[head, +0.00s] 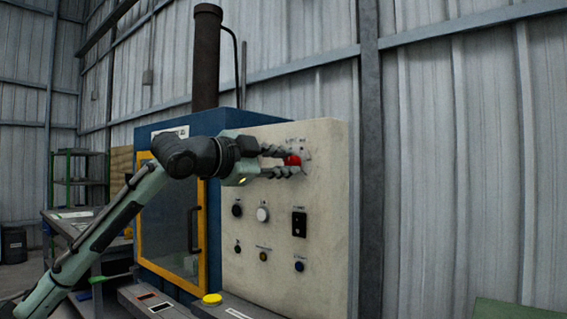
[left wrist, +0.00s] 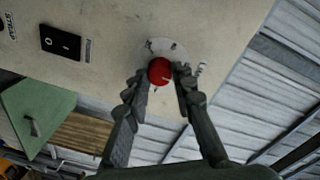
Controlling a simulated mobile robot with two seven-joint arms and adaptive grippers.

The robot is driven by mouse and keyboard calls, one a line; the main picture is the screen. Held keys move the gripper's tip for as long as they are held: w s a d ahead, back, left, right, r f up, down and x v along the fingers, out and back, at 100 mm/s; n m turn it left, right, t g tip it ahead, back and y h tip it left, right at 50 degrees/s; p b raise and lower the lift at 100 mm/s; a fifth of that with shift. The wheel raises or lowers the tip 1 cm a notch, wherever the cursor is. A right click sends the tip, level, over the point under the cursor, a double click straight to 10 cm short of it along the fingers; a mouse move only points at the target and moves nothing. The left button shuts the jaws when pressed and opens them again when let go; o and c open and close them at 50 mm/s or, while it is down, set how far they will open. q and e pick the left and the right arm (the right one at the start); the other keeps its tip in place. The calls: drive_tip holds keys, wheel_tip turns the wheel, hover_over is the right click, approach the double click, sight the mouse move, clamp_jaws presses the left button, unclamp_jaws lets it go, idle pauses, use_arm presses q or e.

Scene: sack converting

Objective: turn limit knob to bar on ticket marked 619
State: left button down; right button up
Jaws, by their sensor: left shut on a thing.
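The red limit knob (head: 292,160) is high on the cream control panel (head: 330,220). In the left wrist view the red knob (left wrist: 160,71) has a pale pointer line and sits on a round pale dial with dark marks. My left gripper (head: 285,162) is at the knob, with one finger on each side of it; the fingers also show in the left wrist view (left wrist: 158,88). It is shut on the knob. The marks on the dial are too small to read. No ticket marked 619 can be made out. My right gripper is not in view.
Below the knob are a black knob (head: 237,210), a white knob (head: 262,214), a black switch (head: 299,224) and several small buttons. A yellow-framed door (head: 172,225) is to the left. A yellow round item (head: 212,299) is on the ledge below.

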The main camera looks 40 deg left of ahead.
use_arm(q)
drive_tip(key=n, duration=0.5)
drive_tip(key=shift+n, duration=0.3)
drive_tip(key=n, duration=0.4)
drive_tip(key=shift+n, duration=0.4)
drive_tip(key=c, duration=1.3)
unclamp_jaws()
drive_tip(key=s, duration=0.4)
drive_tip(key=s+a, duration=0.1)
drive_tip(key=s, duration=0.7)
drive_tip(key=shift+a, duration=0.25)
drive_tip(key=shift+f, duration=0.1)
